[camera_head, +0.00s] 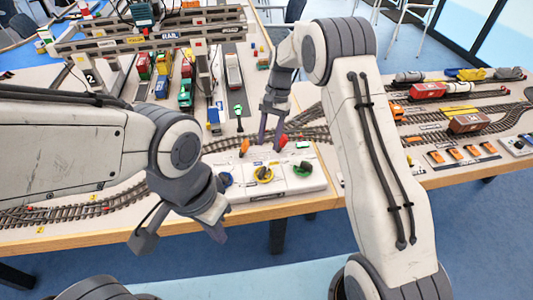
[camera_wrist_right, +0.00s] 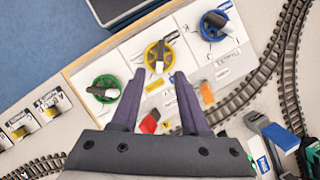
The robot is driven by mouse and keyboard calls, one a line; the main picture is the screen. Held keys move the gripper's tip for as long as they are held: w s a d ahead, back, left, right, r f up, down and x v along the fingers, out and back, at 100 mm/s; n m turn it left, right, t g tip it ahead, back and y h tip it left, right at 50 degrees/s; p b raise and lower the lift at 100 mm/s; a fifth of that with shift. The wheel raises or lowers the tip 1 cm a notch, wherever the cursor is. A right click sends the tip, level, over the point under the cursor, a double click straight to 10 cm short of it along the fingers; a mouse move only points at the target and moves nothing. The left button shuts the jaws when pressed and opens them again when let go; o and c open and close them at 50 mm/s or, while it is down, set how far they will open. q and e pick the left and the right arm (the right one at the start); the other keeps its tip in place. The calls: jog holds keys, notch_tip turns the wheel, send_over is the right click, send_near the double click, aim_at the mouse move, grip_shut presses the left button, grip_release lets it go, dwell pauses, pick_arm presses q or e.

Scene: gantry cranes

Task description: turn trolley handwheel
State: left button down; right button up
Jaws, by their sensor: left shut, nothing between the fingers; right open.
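A white control panel (camera_head: 240,190) at the table's front edge carries three handwheels: blue (camera_head: 226,179), yellow (camera_head: 263,175) and green (camera_head: 303,168). The right wrist view also shows the blue wheel (camera_wrist_right: 215,26), yellow wheel (camera_wrist_right: 158,57) and green wheel (camera_wrist_right: 106,89), each with a grip across it. I cannot read which label says trolley. My right gripper (camera_head: 270,146) points down behind the panel, open and empty. In the right wrist view its fingertips (camera_wrist_right: 157,78) frame the near side of the yellow wheel, apparently above it. My left gripper (camera_head: 216,233) is shut and empty, in front of the table edge.
An orange lever (camera_head: 244,146) and a red lever (camera_head: 283,140) stand behind the wheels. The gantry crane (camera_head: 150,40) is at the back left, over model trucks. Rail tracks (camera_head: 75,212) run beside the panel. A second panel (camera_head: 460,155) is on the right.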

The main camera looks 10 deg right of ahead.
aim_at(264, 169)
jog(key=shift+w+d+r, duration=0.15)
jog(key=shift+r, duration=0.4)
jog(key=s+a+t+h+p, duration=0.2)
jog(key=s+a+t, duration=0.1)
jog(key=s+t, duration=0.1)
jog(key=f, duration=0.9)
jog(key=shift+w+d+f+p, duration=0.15)
jog(key=shift+d+f+p, duration=0.1)
jog(key=shift+f+p, duration=0.1)
grip_shut()
